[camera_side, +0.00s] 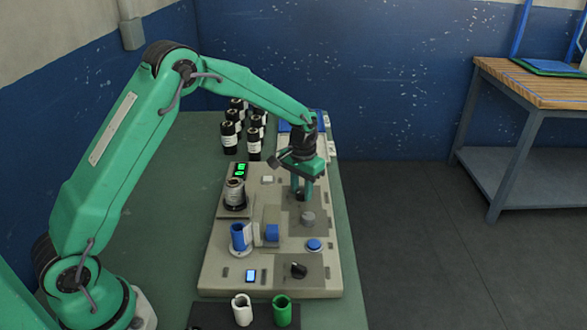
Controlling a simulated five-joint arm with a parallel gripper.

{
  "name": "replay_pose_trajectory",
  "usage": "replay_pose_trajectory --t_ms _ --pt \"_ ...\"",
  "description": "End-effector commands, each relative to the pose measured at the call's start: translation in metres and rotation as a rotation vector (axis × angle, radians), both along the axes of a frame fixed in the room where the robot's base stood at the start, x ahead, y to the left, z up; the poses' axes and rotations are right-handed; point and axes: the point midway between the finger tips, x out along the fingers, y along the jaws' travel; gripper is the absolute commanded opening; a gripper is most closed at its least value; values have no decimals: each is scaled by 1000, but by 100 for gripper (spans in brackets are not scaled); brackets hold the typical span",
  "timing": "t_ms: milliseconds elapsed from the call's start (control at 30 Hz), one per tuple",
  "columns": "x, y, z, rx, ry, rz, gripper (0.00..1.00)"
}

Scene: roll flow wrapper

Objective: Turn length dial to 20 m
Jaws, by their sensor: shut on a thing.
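My gripper (302,197) points straight down over the far right part of the beige machine panel (218,274). Its green fingers are shut on a small dark dial, which they mostly hide. I cannot read the dial's setting or any scale mark. A grey round knob (308,219) stands just in front of the fingers, apart from them. A black knob (298,270) sits nearer the front of the panel.
A blue button (314,245), a blue roll holder (240,237) and a metal spool (235,192) are on the panel. Several dark bottles (228,138) stand behind. White (242,310) and green (282,311) cylinders stand in front. Open floor lies right of the bench.

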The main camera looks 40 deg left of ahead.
Motion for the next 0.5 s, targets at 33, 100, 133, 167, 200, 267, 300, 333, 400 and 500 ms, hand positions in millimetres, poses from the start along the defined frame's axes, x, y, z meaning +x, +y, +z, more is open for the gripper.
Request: replay_pose_trajectory --t_ms 33,100,133,167,200,267,300,333,400,500 --pt "1 0 1 0 -2 7 7" --pt "1 0 2 0 -2 12 7" --pt "1 0 2 0 -2 14 7" --pt "1 0 2 0 -2 14 7" --pt "1 0 2 0 -3 15 7" --pt "1 0 2 0 -3 15 7" --pt "1 0 2 0 -3 14 7" --pt "1 0 2 0 -3 14 7" --pt "1 0 2 0 -3 14 7" --pt "1 0 2 0 -3 14 44"
